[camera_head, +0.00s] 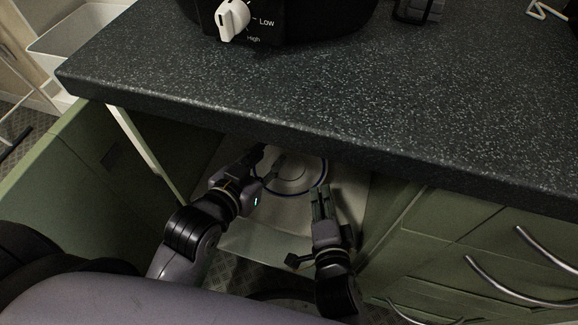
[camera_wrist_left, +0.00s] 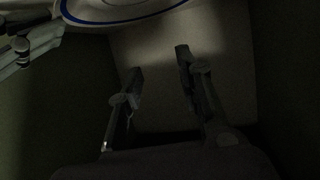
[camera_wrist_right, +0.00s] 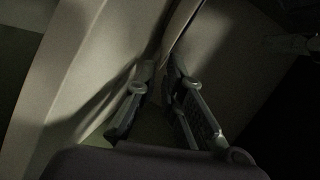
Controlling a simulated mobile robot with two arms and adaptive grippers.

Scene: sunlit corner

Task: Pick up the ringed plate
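The ringed plate (camera_head: 300,177), pale with a dark blue ring, is inside the open green cabinet under the countertop. It also shows at the top of the left wrist view (camera_wrist_left: 120,12). My right gripper (camera_head: 319,192) is at the plate's right rim. In the right wrist view its fingers (camera_wrist_right: 161,68) are close together, with the thin plate edge (camera_wrist_right: 183,28) between their tips, so it appears shut on the rim. My left gripper (camera_head: 268,158) is at the plate's left side; in the left wrist view its fingers (camera_wrist_left: 159,62) are apart and empty.
The dark speckled countertop (camera_head: 400,110) overhangs both grippers. A black cooker with a white knob (camera_head: 233,18) stands on it. Green drawers with metal handles (camera_head: 500,278) are to the right, and a green cabinet panel (camera_head: 95,180) is to the left. The cabinet interior is dim and narrow.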

